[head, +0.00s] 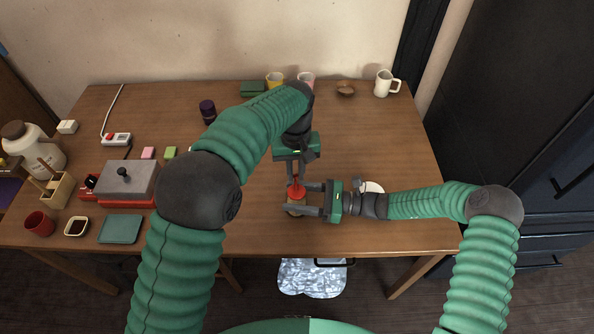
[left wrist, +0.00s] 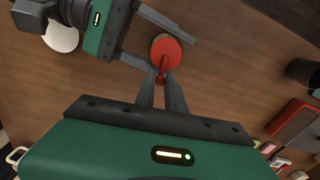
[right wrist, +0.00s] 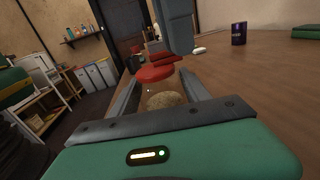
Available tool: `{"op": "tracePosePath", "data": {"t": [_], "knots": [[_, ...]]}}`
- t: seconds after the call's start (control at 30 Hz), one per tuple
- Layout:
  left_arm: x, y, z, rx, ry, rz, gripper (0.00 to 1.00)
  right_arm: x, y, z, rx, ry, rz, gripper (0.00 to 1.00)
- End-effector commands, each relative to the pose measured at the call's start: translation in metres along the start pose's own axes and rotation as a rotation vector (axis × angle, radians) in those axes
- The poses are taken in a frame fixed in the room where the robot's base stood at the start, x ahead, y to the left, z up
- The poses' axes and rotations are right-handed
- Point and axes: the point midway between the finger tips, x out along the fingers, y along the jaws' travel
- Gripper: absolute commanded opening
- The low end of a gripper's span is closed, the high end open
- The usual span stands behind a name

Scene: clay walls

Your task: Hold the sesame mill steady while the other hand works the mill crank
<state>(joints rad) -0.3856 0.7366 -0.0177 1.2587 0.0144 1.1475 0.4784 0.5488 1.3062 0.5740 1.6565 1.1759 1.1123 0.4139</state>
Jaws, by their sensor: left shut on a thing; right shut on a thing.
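The sesame mill (head: 295,208) stands near the table's front edge, with a tan lower body and a red top. In the right wrist view its tan body (right wrist: 166,99) sits between my right fingers. My right gripper (head: 297,198) comes in from the right and is shut on the mill body. The red mill crank (head: 296,190) is on top; in the left wrist view its arm (left wrist: 163,69) points toward my left fingers. My left gripper (head: 297,178) reaches down from above and is shut on the crank, partly hiding it.
A white saucer (head: 372,188) lies behind my right gripper. Cups, a brown bowl (head: 345,89) and a white mug (head: 384,84) stand along the back. A grey-and-red box (head: 128,180), a green tray (head: 120,229) and a red cup (head: 40,223) are at left.

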Motion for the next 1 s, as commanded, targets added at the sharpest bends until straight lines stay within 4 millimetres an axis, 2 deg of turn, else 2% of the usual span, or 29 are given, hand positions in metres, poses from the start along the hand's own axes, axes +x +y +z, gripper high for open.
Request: {"op": "tracePosePath", "data": {"t": [0.37, 0.4, 0.53, 0.83, 0.93, 1.0], "knots": [[-0.002, -0.001, -0.003, -0.004, 0.010, 0.001, 0.00, 0.000, 0.003, -0.002, 0.002, 0.002, 0.006, 0.03], [-0.002, -0.001, -0.003, -0.004, 0.010, 0.001, 0.20, 0.000, 0.003, -0.002, 0.002, 0.002, 0.005, 0.03], [-0.001, -0.001, -0.002, -0.003, 0.007, 0.000, 0.35, 0.000, 0.002, -0.002, 0.002, 0.002, 0.004, 0.03], [-0.002, -0.001, -0.001, -0.002, 0.003, 0.000, 0.35, 0.000, 0.000, -0.002, 0.002, 0.003, 0.001, 0.03], [-0.012, 0.000, -0.002, -0.002, 0.005, 0.001, 0.35, -0.001, 0.000, -0.002, 0.002, 0.003, 0.000, 0.03], [-0.027, 0.000, -0.002, -0.002, 0.007, 0.001, 0.35, -0.001, 0.000, -0.002, 0.001, 0.003, -0.001, 0.03]]}}
